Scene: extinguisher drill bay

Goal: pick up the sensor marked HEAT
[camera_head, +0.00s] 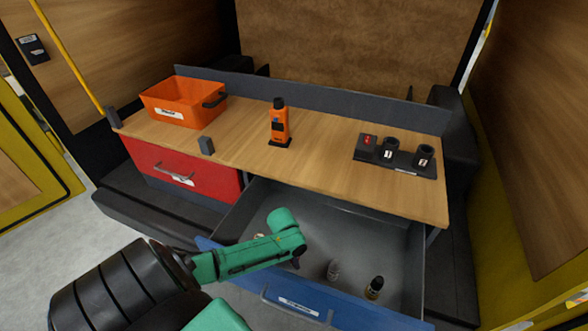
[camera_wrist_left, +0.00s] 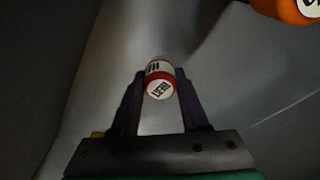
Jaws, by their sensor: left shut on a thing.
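My left gripper (camera_head: 294,263) reaches down into the open blue-fronted drawer (camera_head: 395,240). In the left wrist view its two dark fingers (camera_wrist_left: 160,88) are shut on a small round sensor (camera_wrist_left: 159,86) with a white end and a red band. The lettering on its end is turned over and looks like HEAT. In the head view my arm mostly hides this sensor. I cannot tell whether it touches the drawer floor. My right gripper is not in view.
A pale sensor (camera_head: 333,270) and a dark, yellow-banded one (camera_head: 375,287) stand in the drawer. An orange rounded thing (camera_wrist_left: 290,8) is at the wrist view's corner. On the counter are an orange bin (camera_head: 165,112), an orange device (camera_head: 279,125) and a black rack (camera_head: 425,172).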

